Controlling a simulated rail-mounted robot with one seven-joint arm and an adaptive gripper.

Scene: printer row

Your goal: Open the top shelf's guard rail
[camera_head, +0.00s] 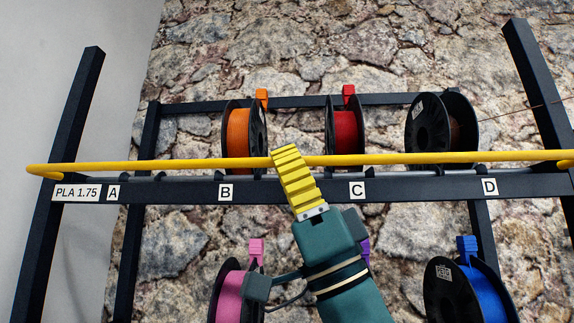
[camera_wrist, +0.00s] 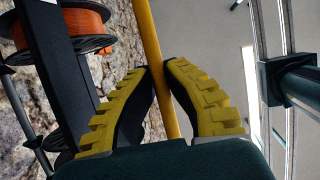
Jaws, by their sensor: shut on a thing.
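The guard rail (camera_head: 400,158) is a yellow bar running across the front of the top shelf (camera_head: 290,187), just above the shelf's dark front beam. It spans from the left post to the right edge of the head view. My gripper (camera_head: 287,160), with yellow ribbed fingers, is on the rail between labels B and C. In the wrist view the rail (camera_wrist: 150,40) passes between the two fingers (camera_wrist: 162,75), which are closed around it. The part of the rail behind the fingers is hidden in the head view.
Orange (camera_head: 238,132), red (camera_head: 344,132) and dark (camera_head: 440,122) spools stand on the top shelf behind the rail. Pink (camera_head: 230,295) and blue (camera_head: 480,290) spools sit below. Dark posts (camera_head: 75,140) flank the rack. A stone wall (camera_head: 300,50) stands behind.

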